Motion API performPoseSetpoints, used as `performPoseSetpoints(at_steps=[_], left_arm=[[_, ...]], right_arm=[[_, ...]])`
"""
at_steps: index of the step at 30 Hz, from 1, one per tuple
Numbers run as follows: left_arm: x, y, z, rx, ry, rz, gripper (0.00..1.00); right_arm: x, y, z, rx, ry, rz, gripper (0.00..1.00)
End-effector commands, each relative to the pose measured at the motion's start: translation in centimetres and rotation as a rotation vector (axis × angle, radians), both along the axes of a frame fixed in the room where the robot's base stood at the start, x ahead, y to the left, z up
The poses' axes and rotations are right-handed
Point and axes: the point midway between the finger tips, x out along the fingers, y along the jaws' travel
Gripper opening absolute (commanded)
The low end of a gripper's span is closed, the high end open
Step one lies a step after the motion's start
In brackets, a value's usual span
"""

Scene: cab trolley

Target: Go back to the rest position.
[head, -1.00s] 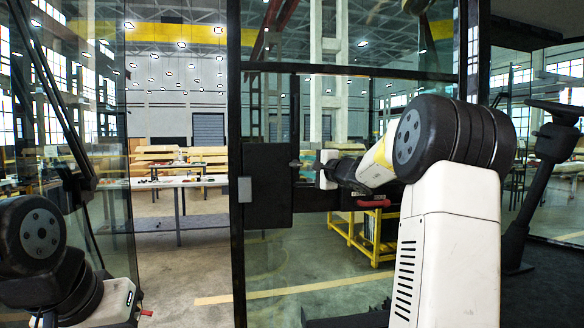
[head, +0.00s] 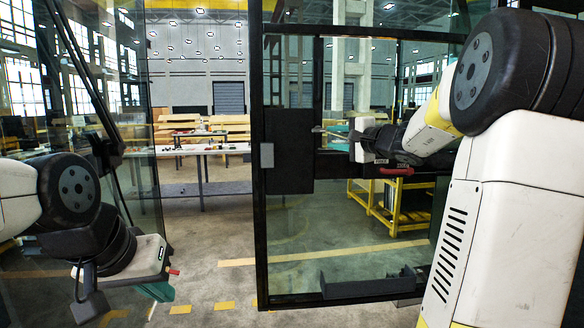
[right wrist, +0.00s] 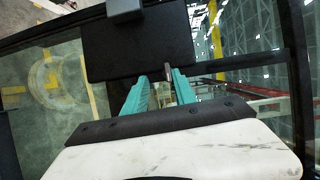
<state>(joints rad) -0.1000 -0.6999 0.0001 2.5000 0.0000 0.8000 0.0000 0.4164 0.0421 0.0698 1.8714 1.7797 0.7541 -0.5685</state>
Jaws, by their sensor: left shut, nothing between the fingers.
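My left gripper (head: 158,290) hangs at the lower left in the head view, its teal fingers pointing down, shut and empty. My right arm comes in from the right and reaches to the glass cab door.
The black-framed door (head: 262,230) stands in front of me, with an opening to its left. Beyond are a work table (head: 185,150) and a yellow rack (head: 385,212) on the hall floor. A dark glazed frame is at the left, close to my left arm.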

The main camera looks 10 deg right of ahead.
Motion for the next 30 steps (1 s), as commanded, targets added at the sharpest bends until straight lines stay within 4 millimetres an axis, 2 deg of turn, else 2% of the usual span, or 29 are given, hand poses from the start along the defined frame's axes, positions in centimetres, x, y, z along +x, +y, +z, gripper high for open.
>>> performPoseSetpoints(at_steps=[1, 2, 5, 6, 9, 11, 12, 15, 19, 21, 24, 30], left_arm=[[0.0, 0.0, 0.0, 0.0, 0.0, 0.0, 0.0], [0.0, 0.0, 0.0, 0.0, 0.0, 0.0, 0.0], [0.0, 0.0, 0.0, 0.0, 0.0, 0.0, 0.0], [0.0, 0.0, 0.0, 0.0, 0.0, 0.0, 0.0], [0.0, 0.0, 0.0, 0.0, 0.0, 0.0, 0.0], [0.0, 0.0, 0.0, 0.0, 0.0, 0.0, 0.0], [0.0, 0.0, 0.0, 0.0, 0.0, 0.0, 0.0], [0.0, 0.0, 0.0, 0.0, 0.0, 0.0, 0.0], [0.0, 0.0, 0.0, 0.0, 0.0, 0.0, 0.0], [0.0, 0.0, 0.0, 0.0, 0.0, 0.0, 0.0], [0.0, 0.0, 0.0, 0.0, 0.0, 0.0, 0.0], [0.0, 0.0, 0.0, 0.0, 0.0, 0.0, 0.0]], right_arm=[[-1.6, 2.4, -0.1, -0.05, 0.015, 0.052, 0.33], [-2.7, 3.9, -0.5, -0.086, 0.03, 0.086, 0.33], [-7.7, 9.1, -2.5, -0.242, 0.092, 0.218, 0.33], [-10.0, 10.8, -3.6, -0.313, 0.12, 0.271, 0.33], [-15.8, 13.8, -6.7, -0.496, 0.185, 0.384, 0.33], [-19.3, 14.7, -8.8, -0.61, 0.22, 0.442, 0.33], [-21.5, 15.0, -10.1, -0.688, 0.242, 0.477, 0.33], [-26.6, 14.7, -13.4, -0.882, 0.287, 0.542, 0.33], [-31.3, 12.9, -16.7, -1.104, 0.325, 0.585, 0.33], [-32.9, 11.9, -17.9, -1.195, 0.336, 0.593, 0.33], [-34.1, 10.7, -19.0, -1.283, 0.343, 0.595, 0.33], [-34.8, 10.0, -19.5, -1.335, 0.349, 0.593, 0.33]])
